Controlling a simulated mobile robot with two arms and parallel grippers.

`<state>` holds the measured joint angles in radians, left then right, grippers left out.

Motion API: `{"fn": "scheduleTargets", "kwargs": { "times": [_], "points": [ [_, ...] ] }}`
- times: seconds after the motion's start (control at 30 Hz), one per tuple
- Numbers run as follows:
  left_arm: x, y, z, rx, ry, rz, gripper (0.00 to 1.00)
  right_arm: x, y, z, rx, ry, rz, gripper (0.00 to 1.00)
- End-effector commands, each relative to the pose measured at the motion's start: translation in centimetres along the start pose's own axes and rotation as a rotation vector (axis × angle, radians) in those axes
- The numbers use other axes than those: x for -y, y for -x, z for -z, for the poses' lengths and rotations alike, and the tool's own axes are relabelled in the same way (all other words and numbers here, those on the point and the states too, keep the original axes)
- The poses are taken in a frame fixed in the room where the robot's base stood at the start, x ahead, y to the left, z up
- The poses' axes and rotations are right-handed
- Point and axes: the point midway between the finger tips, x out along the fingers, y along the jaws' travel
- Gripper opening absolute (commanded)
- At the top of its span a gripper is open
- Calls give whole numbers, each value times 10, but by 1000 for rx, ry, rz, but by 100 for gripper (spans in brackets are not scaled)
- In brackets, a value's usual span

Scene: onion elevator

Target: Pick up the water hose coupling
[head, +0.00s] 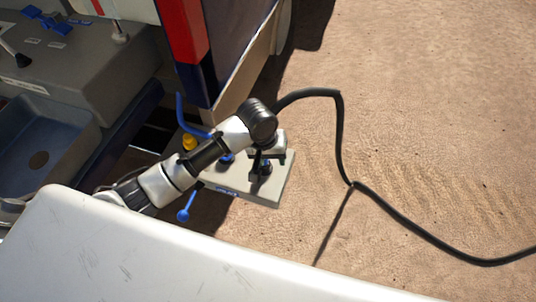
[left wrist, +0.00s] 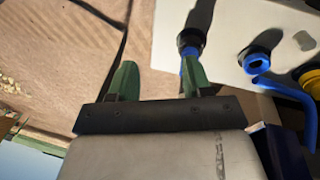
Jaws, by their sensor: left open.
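My left gripper (head: 269,162) is open and empty, hanging over the pale connection box (head: 262,192) beside the vehicle. In the left wrist view, its two green fingers (left wrist: 160,80) are spread apart. A black and blue fitting, which looks like the water hose coupling (left wrist: 190,42), shows just past the tip of the right-hand finger, which partly overlaps it. It is not between the fingers. Whether the finger touches it I cannot tell. The black hose (head: 341,135) shows in the head view; its near end is hidden behind my arm. My right gripper is not in view.
Beside the fitting are a blue ring port (left wrist: 257,62), a bent blue pipe (left wrist: 285,88) and a yellow part (left wrist: 311,80). A blue-ended lever (head: 184,214) sticks out left of the box. The vehicle's red post (head: 183,35) stands behind. Open sandy ground lies right.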

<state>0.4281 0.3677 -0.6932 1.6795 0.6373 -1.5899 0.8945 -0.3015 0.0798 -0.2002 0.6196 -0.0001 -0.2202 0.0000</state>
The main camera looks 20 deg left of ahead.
Motion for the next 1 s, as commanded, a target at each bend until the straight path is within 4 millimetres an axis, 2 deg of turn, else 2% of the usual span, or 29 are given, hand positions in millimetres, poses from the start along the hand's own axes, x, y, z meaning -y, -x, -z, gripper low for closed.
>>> {"fn": "scheduleTargets", "kwargs": {
  "times": [0.03, 0.2, 0.3, 0.4, 0.47, 0.7, 1.0],
  "points": [
    [1, 14, 16, -1, 34, 31, 49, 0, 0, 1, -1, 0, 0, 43],
    [8, 52, 49, 18, 182, 130, 49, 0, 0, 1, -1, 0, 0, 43],
    [12, 69, 62, 21, 254, 174, 49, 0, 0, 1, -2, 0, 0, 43],
    [16, 76, 67, 23, 296, 198, 49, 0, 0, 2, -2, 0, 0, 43],
    [18, 74, 68, 25, 305, 204, 49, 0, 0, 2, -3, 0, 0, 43],
    [24, 37, 66, 26, 308, 204, 49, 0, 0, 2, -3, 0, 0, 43],
    [28, 11, 61, 26, 304, 204, 49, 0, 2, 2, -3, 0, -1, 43]
  ]
}}
